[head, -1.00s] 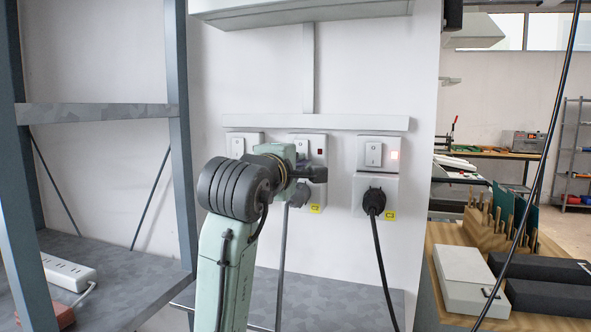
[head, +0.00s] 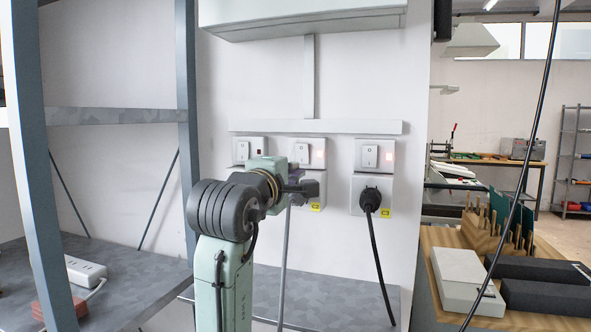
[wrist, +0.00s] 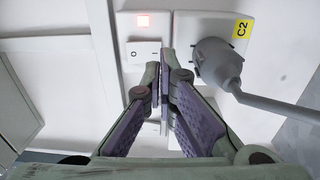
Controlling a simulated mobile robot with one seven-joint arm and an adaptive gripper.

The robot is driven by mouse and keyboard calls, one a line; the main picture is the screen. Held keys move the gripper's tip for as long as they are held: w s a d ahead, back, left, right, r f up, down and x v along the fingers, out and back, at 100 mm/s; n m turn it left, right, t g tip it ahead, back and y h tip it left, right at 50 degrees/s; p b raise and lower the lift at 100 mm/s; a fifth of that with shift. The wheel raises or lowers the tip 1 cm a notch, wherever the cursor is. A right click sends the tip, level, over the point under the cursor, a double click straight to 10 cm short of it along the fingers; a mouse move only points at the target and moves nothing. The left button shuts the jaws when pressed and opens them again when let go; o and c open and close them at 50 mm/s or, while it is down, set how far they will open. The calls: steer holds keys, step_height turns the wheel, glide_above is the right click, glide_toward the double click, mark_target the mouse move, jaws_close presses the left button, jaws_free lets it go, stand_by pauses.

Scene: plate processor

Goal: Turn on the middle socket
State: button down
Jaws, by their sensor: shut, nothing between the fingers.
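A grey plug (wrist: 215,62) sits in the outlet below, next to a yellow C2 label (wrist: 242,30). My gripper (head: 311,188) is in front of this outlet, just below the switch. In the wrist view my gripper (wrist: 163,80) is shut and empty, its tips near the rocker's edge. Whether it touches the rocker is unclear.
The left socket's switch (head: 242,149) has a dark light. The right socket's switch (head: 370,156) has a lit light, with a black plug (head: 370,198) below. A metal shelf frame (head: 188,110) stands left, and a wooden bench (head: 430,285) right.

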steer(key=f+b+v, duration=0.1)
steer(key=b+v, duration=0.1)
steer(key=v, duration=0.6)
steer(key=shift+s+a, duration=0.1)
steer(key=shift+s, duration=0.05)
